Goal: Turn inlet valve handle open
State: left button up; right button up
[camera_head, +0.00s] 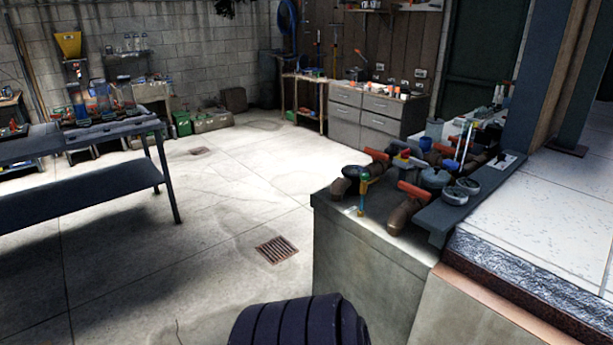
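Brownish pipe fittings lie on the concrete block at the right. One fitting (403,214) at the front bears an orange-red valve handle (416,191). A second orange-red handle (376,154) sits farther back among the fittings. I cannot tell which handle belongs to the inlet valve, nor whether either valve is open. Part of the pipework is hidden behind a dark round knob and a small upright piece with a yellow-green top. Neither of my grippers is in view.
The concrete block (365,262) has a stone-edged ledge (530,275) to its right. A dark metal table (60,143) stands at left. A grey drawer cabinet (377,114) stands at the back. The floor between is clear, with a drain grate (277,250).

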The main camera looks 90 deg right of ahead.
aim_at(414, 192)
jog(key=z, duration=2.35)
jog(key=j+z, duration=0.1)
jog(key=z, duration=1)
jog(key=k+l, duration=0.05)
